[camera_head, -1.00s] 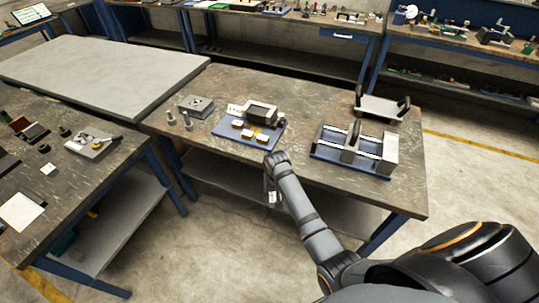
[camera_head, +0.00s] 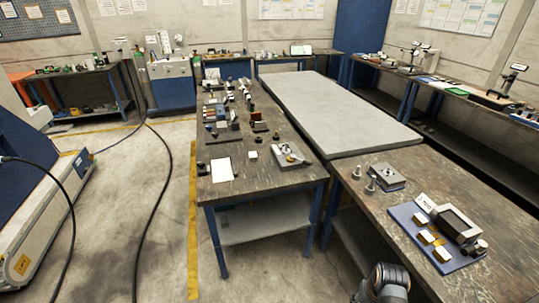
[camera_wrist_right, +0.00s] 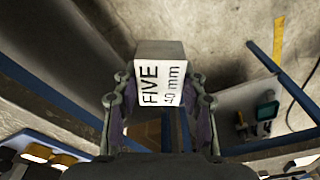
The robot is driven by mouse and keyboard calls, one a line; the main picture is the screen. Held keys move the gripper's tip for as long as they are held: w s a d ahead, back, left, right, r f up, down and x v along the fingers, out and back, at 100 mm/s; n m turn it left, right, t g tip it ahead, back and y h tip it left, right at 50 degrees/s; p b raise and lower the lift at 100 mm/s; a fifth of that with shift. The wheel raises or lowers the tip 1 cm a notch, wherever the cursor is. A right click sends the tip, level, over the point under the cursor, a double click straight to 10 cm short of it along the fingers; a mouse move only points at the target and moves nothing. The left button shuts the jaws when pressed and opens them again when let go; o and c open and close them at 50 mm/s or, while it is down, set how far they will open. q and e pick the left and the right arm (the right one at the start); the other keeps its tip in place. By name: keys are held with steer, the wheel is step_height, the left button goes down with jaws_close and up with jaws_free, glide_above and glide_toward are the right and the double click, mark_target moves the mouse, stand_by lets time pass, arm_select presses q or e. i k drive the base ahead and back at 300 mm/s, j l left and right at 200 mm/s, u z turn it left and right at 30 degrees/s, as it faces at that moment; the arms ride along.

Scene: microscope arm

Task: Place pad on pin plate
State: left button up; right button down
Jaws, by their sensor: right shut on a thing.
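My right gripper (camera_wrist_right: 160,105) is shut on a grey block (camera_wrist_right: 160,49) with a white label reading "FIVE 40 mm"; I cannot tell for certain that it is the pad. The fingers are on either side of it, and it is held above the floor. In the head view only a dark part of my right arm shows at the bottom edge. A grey square plate (camera_head: 386,177) with a hole lies on the right bench, with metal pins (camera_head: 370,186) beside it. Another light plate with small parts (camera_head: 291,156) lies on the left bench; I cannot tell which is the pin plate. My left gripper is out of view.
A blue board (camera_head: 450,262) with yellow-and-white blocks and a grey frame lies on the right bench. The left bench (camera_head: 235,183) holds a white sheet (camera_head: 221,170) and several small parts. A bare grey table (camera_head: 330,112) stands behind. Open floor lies left.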

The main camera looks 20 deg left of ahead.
mark_target(289, 154)
steer(key=i+j+u, duration=0.4)
steer(key=i, duration=0.35)
steer(key=i+u, duration=0.45)
steer(key=i, duration=0.35)
